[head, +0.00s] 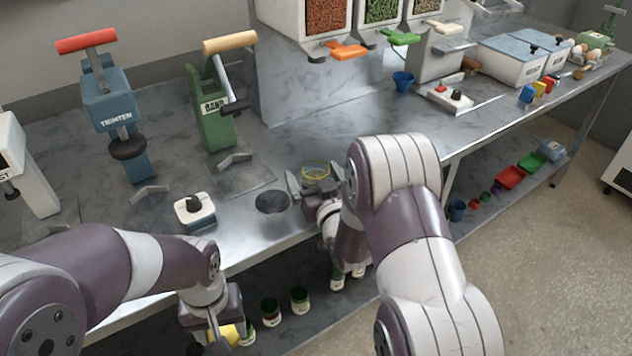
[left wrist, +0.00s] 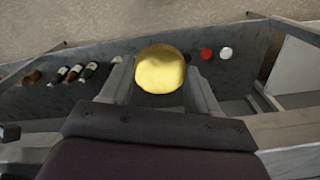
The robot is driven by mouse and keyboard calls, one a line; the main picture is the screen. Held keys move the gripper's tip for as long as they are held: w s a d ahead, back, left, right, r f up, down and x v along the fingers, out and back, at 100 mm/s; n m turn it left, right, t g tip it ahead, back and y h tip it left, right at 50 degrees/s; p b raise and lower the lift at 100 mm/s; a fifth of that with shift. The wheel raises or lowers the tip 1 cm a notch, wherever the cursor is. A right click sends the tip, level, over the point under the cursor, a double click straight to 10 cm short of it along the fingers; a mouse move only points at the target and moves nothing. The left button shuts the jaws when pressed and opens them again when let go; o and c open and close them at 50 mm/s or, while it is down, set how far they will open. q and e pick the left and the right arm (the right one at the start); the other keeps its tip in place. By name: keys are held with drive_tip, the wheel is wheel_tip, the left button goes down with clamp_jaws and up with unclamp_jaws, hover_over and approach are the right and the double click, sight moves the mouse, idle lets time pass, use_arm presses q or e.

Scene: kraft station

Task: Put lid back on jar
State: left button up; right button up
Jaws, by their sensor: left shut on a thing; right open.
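A jar (head: 316,170) with a thin yellow rim stands on the counter; its lower part is hard to make out behind my right gripper. My right gripper (head: 314,186) is open, its fingers spread at the near side of the jar; contact cannot be told. My left gripper (head: 216,335) is low in front of the counter edge, shut on a round yellow lid (head: 229,334). In the left wrist view the lid (left wrist: 160,70) sits between the two fingertips of my left gripper (left wrist: 160,84), its broad round face showing.
A white-and-blue box with a black knob (head: 195,211), a green press (head: 210,110) and a blue press (head: 110,105) stand further left. Several small jars (head: 300,299) stand on the lower shelf.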

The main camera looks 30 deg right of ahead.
sight(313, 160)
drive_tip(key=shift+w, duration=0.2)
drive_tip(key=c, duration=1.2)
drive_tip(key=shift+r, duration=0.1)
use_arm(q)
drive_tip(key=shift+r+p, duration=0.3)
use_arm(e)
wheel_tip(313, 160, up, 4)
drive_tip(key=shift+f, duration=0.1)
use_arm(q)
drive_tip(key=shift+r+p, duration=0.4)
use_arm(e)
drive_tip(key=s+d+r, duration=0.7)
drive_tip(key=s+d, duration=0.1)
drive_tip(key=shift+d, duration=0.3)
